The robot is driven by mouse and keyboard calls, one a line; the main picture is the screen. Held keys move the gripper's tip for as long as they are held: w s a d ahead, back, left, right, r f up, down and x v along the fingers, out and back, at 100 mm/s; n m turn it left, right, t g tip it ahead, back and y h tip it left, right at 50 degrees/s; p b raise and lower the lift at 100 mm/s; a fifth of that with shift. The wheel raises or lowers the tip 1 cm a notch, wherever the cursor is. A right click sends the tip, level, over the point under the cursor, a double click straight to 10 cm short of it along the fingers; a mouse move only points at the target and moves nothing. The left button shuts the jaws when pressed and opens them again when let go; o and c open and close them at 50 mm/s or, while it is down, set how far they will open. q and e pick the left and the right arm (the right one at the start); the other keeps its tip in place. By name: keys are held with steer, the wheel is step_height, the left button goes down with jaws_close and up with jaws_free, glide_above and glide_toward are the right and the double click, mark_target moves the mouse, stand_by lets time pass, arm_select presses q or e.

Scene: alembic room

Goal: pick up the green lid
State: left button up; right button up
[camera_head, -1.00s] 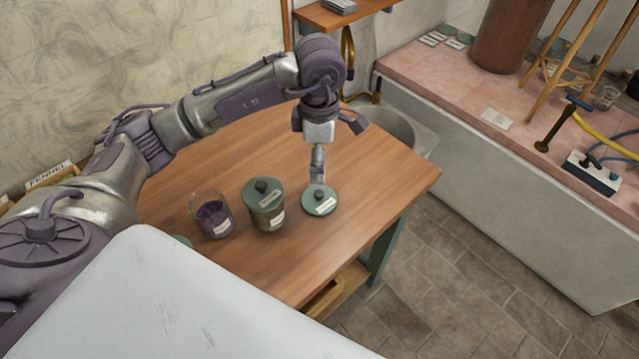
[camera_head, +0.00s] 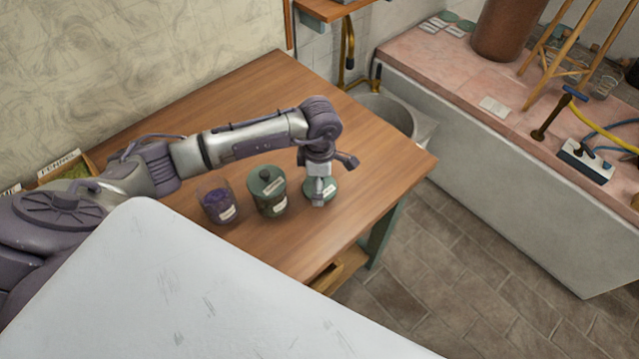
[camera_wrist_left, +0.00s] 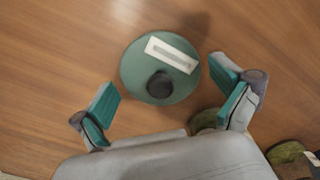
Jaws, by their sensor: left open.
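The green lid (camera_head: 331,187) lies flat on the wooden table, right of the jars, partly hidden by my gripper in the head view. In the left wrist view the round green lid (camera_wrist_left: 136,74) shows whole, with a dark knob (camera_wrist_left: 160,84) and a white label (camera_wrist_left: 172,54). My left gripper (camera_head: 318,202) is over the lid, pointing down. In the left wrist view the gripper (camera_wrist_left: 170,98) is open and empty, its teal-padded fingers apart to either side of the lid's near part. I cannot tell its exact height above the lid. My right gripper is not in view.
A lidded green jar (camera_head: 268,203) stands just left of the lid, and a glass jar with purple contents (camera_head: 217,203) further left. The wooden table (camera_head: 265,95) is clear behind them. A sink basin (camera_head: 388,112) lies beyond its right end.

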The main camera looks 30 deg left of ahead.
arm_select(q)
steer(key=shift+c, duration=0.2)
steer(key=c, duration=0.8)
steer(key=shift+c, duration=0.2)
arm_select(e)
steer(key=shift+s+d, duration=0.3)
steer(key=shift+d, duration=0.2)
arm_select(q)
steer(key=shift+r, duration=0.15)
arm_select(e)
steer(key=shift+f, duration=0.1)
